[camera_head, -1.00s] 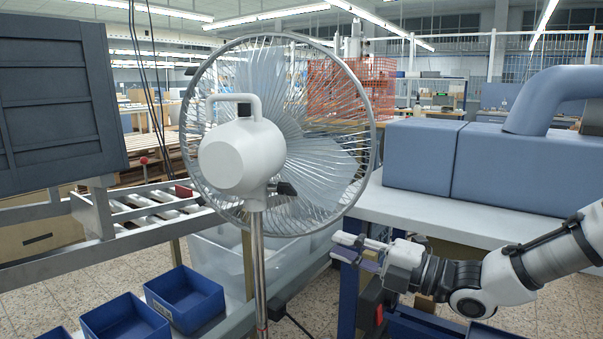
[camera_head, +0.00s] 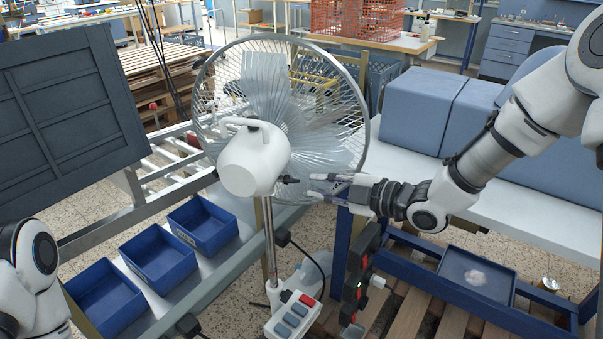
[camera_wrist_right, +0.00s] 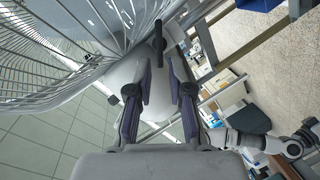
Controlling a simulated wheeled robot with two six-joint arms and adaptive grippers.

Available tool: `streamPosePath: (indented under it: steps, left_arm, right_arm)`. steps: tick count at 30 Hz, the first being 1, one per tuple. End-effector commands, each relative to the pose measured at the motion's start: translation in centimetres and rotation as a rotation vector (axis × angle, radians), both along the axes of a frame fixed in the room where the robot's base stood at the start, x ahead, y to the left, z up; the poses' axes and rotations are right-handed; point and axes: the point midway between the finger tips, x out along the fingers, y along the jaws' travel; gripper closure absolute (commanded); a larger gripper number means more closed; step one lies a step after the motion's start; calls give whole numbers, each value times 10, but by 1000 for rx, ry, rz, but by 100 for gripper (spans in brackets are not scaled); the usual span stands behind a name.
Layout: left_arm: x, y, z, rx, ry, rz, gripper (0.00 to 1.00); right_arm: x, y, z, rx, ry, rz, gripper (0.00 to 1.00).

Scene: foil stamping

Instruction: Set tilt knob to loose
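The white fan (camera_head: 252,160) stands on a metal pole, its wire guard facing away. The tilt knob (camera_head: 289,179), small and black, sticks out at the right of the motor housing, just above the pole. In the right wrist view a black bar-shaped knob (camera_wrist_right: 185,38) shows beyond the fingertips. My right gripper (camera_head: 314,184) points left at the knob, its fingertips open and just short of it. The right wrist view shows the two fingers apart with nothing between them (camera_wrist_right: 161,76). My left arm (camera_head: 30,272) is at the lower left; its gripper is not clearly visible.
Blue bins (camera_head: 158,259) line the bench at left. A dark panelled box (camera_head: 70,110) stands behind them. A control box (camera_head: 293,314) with a red switch sits low on the pole. A light table (camera_head: 400,170) with blue blocks (camera_head: 415,110) stands at right.

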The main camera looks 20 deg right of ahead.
Motion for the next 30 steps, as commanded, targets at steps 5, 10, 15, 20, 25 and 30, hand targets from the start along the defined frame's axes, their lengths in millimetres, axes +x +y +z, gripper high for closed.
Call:
streamPosePath:
  steps: [5,10,15,20,25,30]
  left_arm:
    - [0,0,8,0,0,0,60]
    - [0,0,10,0,-1,0,60]
    - [0,0,9,0,0,0,60]
    - [0,0,9,0,-1,0,60]
    - [0,0,9,0,-1,0,60]
    - [0,0,2,0,-1,0,60]
  right_arm:
    - [26,22,-7,-6,1,4,80]
    - [38,32,-10,-1,-1,2,80]
    - [39,32,-11,-1,-1,0,80]
    - [38,32,-11,-1,-1,0,100]
    - [38,32,-11,-2,-1,1,100]
    - [38,32,-14,-11,-15,1,100]
